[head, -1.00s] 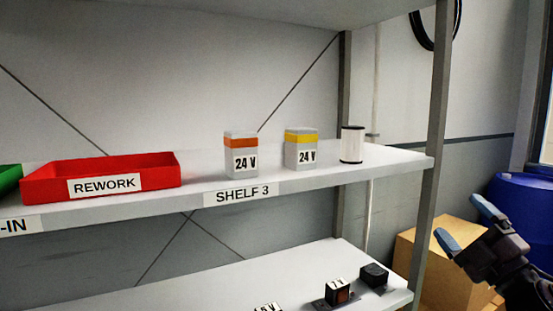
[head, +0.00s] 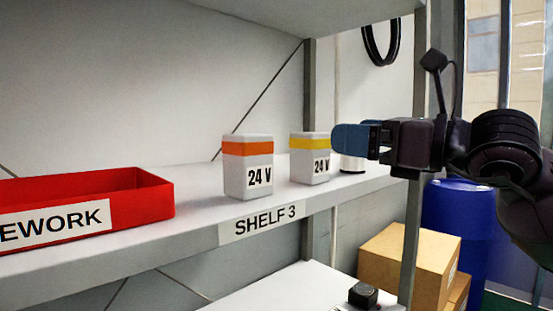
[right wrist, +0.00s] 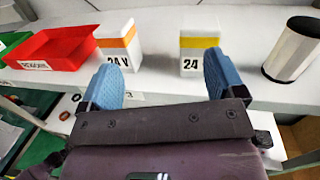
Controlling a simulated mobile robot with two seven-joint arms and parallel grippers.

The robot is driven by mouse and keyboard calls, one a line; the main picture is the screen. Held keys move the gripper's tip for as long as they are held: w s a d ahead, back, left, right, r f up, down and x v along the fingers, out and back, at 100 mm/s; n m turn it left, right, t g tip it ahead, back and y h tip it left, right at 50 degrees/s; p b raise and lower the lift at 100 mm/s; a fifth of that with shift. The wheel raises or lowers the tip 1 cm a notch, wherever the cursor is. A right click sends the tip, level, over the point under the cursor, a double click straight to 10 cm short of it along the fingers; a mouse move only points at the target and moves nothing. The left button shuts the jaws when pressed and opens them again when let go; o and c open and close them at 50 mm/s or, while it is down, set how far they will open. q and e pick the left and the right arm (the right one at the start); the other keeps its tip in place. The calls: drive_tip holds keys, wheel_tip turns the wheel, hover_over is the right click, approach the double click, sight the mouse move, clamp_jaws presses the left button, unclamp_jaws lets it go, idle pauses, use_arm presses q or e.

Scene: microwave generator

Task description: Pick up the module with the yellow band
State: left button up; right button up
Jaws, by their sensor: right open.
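The module with the yellow band (head: 308,168) is a light grey box labelled 24 V. It stands upright on the shelf marked SHELF 3 (head: 207,226). My right gripper (head: 349,138) is in front of the shelf, its blue fingers just right of the yellow band in the head view. In the right wrist view the gripper (right wrist: 164,80) is open and empty. There the yellow-banded module (right wrist: 199,46) stands beyond the fingers, near the right fingertip, which overlaps its lower right part. I cannot tell if they touch. My left gripper is out of view.
A similar 24 V module with an orange band (head: 248,170) stands to the left. A red REWORK tray (head: 150,192) is farther left. A white cylinder (right wrist: 293,48) stands to the right, partly hidden by my gripper in the head view. Shelf post (head: 410,230) and cardboard boxes (head: 405,262) are right.

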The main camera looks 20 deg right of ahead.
sight(323, 138)
drive_tip(key=w+m+h, duration=0.1)
drive_tip(key=w+d+m+h, duration=0.1)
drive_tip(key=w, duration=0.1)
drive_tip(key=w+f+m+h, duration=0.1)
drive_tip(key=shift+w+d+t, duration=0.15)
drive_tip(key=shift+d+t, duration=0.05)
drive_tip(key=shift+t, duration=0.2)
drive_tip(key=shift+x, duration=0.75)
drive_tip(key=shift+w+a, duration=0.1)
drive_tip(key=shift+w, duration=0.45)
drive_tip(key=shift+w+a+r, duration=0.1)
drive_tip(key=shift+w+a, duration=0.05)
drive_tip(key=shift+w, duration=1.4)
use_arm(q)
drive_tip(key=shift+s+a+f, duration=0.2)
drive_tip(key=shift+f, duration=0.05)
use_arm(e)
drive_tip(key=shift+x, duration=1.05)
